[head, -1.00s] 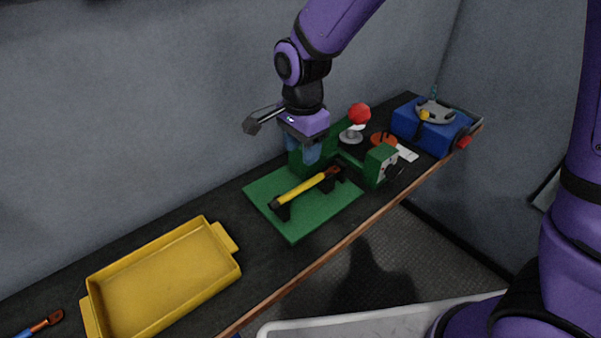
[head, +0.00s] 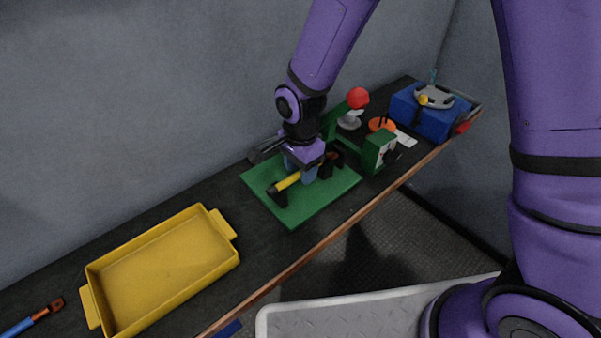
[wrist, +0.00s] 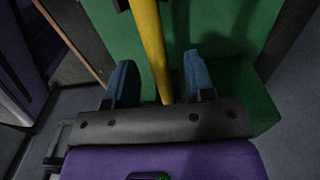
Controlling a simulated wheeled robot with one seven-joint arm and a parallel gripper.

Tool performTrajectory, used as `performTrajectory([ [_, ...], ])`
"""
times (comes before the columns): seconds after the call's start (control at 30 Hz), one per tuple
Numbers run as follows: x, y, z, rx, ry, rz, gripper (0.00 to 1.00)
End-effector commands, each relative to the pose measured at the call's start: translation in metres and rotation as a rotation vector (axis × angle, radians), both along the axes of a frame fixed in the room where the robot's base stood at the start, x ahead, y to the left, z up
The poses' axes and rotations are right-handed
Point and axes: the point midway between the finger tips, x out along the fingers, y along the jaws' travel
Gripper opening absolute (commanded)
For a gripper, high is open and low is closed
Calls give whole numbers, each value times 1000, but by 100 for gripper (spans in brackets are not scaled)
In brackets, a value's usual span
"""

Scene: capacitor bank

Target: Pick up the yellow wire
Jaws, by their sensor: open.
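The yellow wire (head: 287,182) lies across black supports on the green board (head: 312,208) in the head view. My gripper (head: 301,172) is down at the wire and hides its middle. In the wrist view the yellow wire (wrist: 151,45) runs between the two blue fingers of my open gripper (wrist: 157,80), with a gap on each side. The wire's far part is partly hidden by the gripper in the head view.
A yellow tray (head: 165,270) stands at the left. A blue-and-orange wire (head: 32,318) lies at the far left. A green device (head: 378,152) and a blue box (head: 432,113) stand to the right. The dark bench between tray and board is clear.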

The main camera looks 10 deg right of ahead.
Motion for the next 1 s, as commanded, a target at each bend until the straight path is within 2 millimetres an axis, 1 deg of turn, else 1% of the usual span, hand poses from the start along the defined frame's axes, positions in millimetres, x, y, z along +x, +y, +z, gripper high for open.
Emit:
performTrajectory([
  [0.27, 0, 0, -2, 1, -1, 0, 49],
  [0.3, 0, 0, -2, 1, -1, 0, 40],
  [0.37, 0, 0, -2, 1, -1, 0, 26],
  [0.4, 0, 0, -2, 1, -1, 0, 17],
  [0.47, 0, 0, -2, 1, -1, 0, 3],
  [0.5, 0, 0, -2, 1, -1, 0, 0],
  [0.83, 1, 0, -1, 1, -2, 0, 0],
  [1.0, 5, -3, 5, 1, -4, 0, 0],
])
